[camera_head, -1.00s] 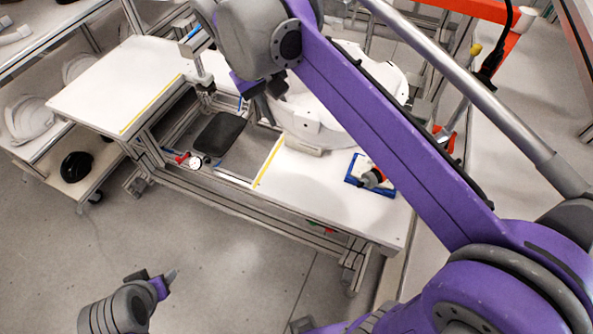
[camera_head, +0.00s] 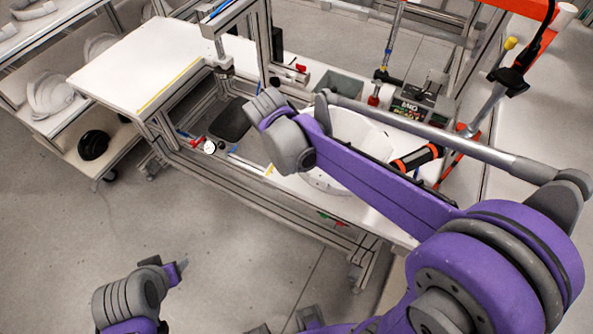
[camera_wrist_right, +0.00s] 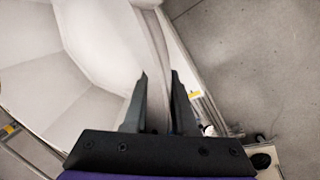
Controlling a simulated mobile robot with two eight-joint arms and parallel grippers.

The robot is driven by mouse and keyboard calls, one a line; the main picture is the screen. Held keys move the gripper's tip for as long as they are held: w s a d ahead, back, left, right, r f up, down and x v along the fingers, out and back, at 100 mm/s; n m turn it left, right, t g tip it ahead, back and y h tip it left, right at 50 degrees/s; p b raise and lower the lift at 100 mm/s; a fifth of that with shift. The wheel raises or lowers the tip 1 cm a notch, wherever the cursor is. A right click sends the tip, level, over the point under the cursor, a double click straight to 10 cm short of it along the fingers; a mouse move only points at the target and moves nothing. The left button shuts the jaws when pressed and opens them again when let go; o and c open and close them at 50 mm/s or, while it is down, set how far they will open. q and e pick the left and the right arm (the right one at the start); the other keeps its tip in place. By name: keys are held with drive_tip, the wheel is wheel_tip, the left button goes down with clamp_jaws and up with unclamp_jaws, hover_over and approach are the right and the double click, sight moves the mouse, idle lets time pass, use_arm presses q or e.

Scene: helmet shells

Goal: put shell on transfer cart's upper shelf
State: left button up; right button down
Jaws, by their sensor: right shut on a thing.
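A white helmet shell (camera_head: 356,130) is over the right part of the workbench, largely hidden behind my right arm. In the right wrist view the shell (camera_wrist_right: 85,65) fills the left side, and its rim runs between the fingers of my right gripper (camera_wrist_right: 160,102), which is shut on it. My right gripper is hidden in the head view. Whether the shell touches the bench cannot be told. A wheeled cart (camera_head: 72,157) stands at the left; other white shells (camera_head: 48,95) and a black round thing (camera_head: 93,145) are on its shelves. My left gripper (camera_head: 181,268) is over the floor, away from the shell; its jaw opening is unclear.
The bench's left white top (camera_head: 140,55), with a yellow line, is clear. A black pad (camera_head: 232,120) and a dial gauge (camera_head: 209,147) lie in the recess. An orange-and-black tool (camera_head: 417,158) and a dark box (camera_head: 415,108) are at the right.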

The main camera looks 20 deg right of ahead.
drive_tip(key=shift+f, duration=1.8)
drive_tip(key=shift+f, duration=0.15)
drive_tip(key=c, duration=0.7)
unclamp_jaws()
